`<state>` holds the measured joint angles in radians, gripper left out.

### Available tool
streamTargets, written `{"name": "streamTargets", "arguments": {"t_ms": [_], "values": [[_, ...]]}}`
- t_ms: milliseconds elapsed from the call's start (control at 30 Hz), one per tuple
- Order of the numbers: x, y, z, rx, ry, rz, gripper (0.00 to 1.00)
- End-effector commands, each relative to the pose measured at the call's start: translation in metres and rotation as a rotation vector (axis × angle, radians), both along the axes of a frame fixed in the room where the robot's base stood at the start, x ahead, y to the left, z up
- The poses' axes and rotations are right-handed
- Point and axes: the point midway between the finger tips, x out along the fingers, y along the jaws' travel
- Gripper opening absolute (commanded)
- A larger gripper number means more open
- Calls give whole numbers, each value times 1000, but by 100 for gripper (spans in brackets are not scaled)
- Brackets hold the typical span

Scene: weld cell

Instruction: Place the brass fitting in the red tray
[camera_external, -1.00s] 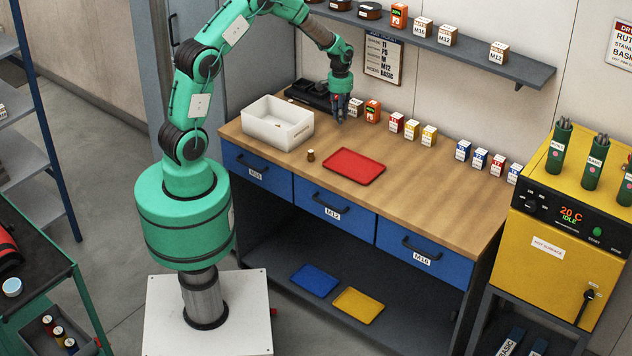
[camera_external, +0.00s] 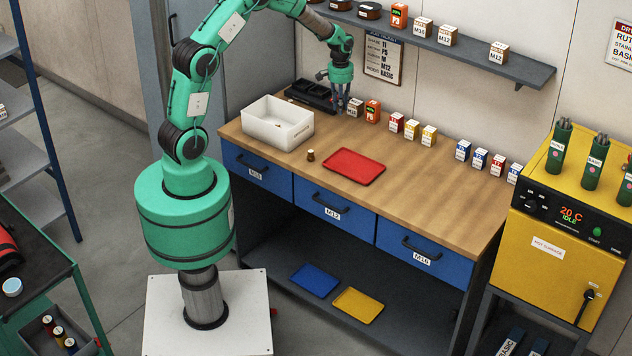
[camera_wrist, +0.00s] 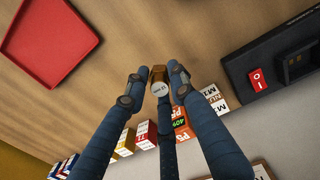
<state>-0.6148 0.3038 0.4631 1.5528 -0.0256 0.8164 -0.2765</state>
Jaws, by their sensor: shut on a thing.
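My gripper (camera_external: 341,106) is above the back of the workbench, beside the boxes along the wall. Its fingers are shut on a small brass-coloured piece with a pale, marked end, which looks like the brass fitting (camera_wrist: 159,76). The fitting shows between the fingertips in the wrist view and is too small to make out in the external view. The red tray (camera_external: 354,166) lies flat and empty on the bench, in front of and apart from my gripper. It also shows at the upper left of the wrist view (camera_wrist: 48,40).
A white bin (camera_external: 285,134) stands left of the tray, with a small brown item (camera_external: 311,155) near it. A black device (camera_external: 312,94) and several labelled boxes (camera_external: 397,122) line the back. A shelf (camera_external: 470,62) hangs above. Bench right of the tray is clear.

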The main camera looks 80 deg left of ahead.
Motion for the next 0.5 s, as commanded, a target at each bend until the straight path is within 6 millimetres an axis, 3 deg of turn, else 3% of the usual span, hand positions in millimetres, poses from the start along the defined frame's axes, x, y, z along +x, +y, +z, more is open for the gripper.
{"name": "streamTargets", "arguments": {"t_ms": [267, 500], "values": [[0, -3, 0, 0, 0, 0, 0], [-6, -32, -2, -1, 1, 0, 0]]}}
